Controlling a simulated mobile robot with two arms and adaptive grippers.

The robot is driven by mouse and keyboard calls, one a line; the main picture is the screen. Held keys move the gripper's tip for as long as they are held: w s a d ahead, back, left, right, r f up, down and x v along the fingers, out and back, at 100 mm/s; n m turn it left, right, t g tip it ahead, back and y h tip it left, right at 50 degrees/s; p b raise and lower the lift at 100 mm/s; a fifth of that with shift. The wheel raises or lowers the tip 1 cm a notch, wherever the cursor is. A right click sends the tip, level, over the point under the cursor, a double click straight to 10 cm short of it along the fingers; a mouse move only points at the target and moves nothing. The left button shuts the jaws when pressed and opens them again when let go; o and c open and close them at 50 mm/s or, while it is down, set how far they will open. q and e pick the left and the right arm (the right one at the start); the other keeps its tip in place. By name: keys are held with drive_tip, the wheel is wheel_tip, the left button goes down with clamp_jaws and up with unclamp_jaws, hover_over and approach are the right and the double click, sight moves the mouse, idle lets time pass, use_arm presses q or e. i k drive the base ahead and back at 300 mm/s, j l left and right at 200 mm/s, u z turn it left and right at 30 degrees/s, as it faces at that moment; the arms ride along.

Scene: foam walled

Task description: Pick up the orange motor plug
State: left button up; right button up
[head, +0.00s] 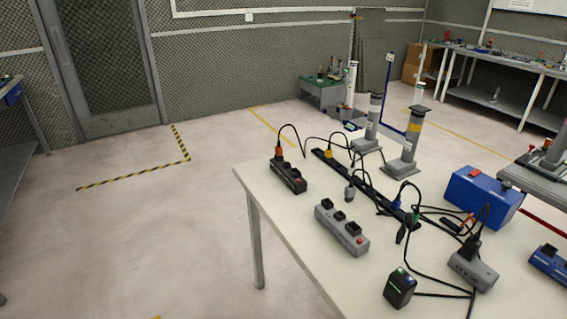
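A plug with an orange part (279,151) stands in the far end of a short black power block (289,175) near the table's left edge. A black cord arches up from it to the right. A second orange piece (467,224) lies near the blue box; it is too small to tell whether it is a plug. Neither of my grippers is in view.
The white table (290,232) also bears a long black power strip (365,187), a grey power strip (341,228), a grey adapter block (473,271), a black box with a green light (400,288), a blue box (483,196) and tangled black cords. Open floor lies left of the table.

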sight(279, 150)
drive_tip(key=i+j+z, duration=0.15)
drive_tip(key=z, duration=0.3)
drive_tip(key=i+j+z, duration=0.15)
drive_tip(key=j+z, duration=0.3)
drive_tip(key=i+j+z, duration=0.1)
drive_tip(key=z, duration=0.3)
drive_tip(key=j+z, duration=0.45)
